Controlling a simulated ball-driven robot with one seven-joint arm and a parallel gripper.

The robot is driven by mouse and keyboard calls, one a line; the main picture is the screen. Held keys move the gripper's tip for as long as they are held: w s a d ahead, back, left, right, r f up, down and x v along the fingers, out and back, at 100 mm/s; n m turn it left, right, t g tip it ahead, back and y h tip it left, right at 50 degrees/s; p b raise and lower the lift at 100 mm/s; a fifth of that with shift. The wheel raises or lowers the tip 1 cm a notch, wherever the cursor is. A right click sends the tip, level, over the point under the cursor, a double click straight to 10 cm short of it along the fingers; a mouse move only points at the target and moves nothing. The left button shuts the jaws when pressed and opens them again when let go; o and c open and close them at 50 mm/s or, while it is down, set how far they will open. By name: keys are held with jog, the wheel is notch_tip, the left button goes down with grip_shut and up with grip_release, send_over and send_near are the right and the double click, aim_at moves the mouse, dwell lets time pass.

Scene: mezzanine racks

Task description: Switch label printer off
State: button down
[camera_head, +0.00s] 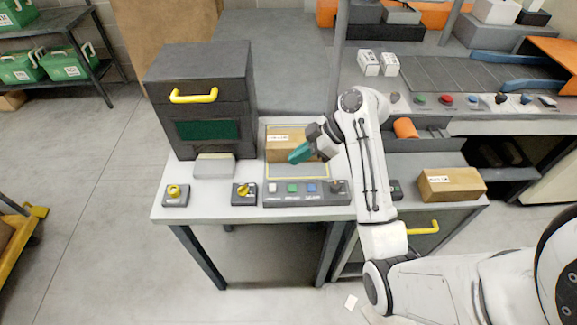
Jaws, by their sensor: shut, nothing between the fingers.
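A dark boxy machine (205,85) with a yellow handle, a green panel and a pale block at its front stands at the left of the table; it may be the label printer, but no readable label confirms it. A yellow rotary knob switch (175,194) sits at the table's front left corner, and a second yellow knob switch (244,193) sits to its right. A grey button panel (300,196) with white, green and blue buttons lies to the right of that. My gripper (299,153), with teal fingers, is shut and empty above the yellow-framed area behind the panel.
A cardboard box (285,143) is partly behind my gripper. Another cardboard box (451,184) sits on the right-hand cabinet. A conveyor (450,68) with a row of knobs and buttons stands behind at right.

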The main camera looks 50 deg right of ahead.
jog(key=shift+v, duration=1.85)
jog(key=shift+w+f, duration=0.1)
jog(key=s+a+f+m+g+h+b, duration=0.25)
jog(key=s+a+f+m, duration=0.2)
jog(key=a+f, duration=0.85)
jog(key=s+a+f+m+g+h, duration=0.1)
jog(key=s+a+f+m, duration=0.1)
jog(key=s, duration=0.4)
jog(key=s+a+f+m+g+h+b, duration=0.1)
jog(key=s+a+f+g+h, duration=0.1)
jog(key=s, duration=0.5)
jog(key=shift+a+f+m, duration=0.3)
jog(key=shift+m, duration=0.05)
jog(key=shift+g, duration=0.25)
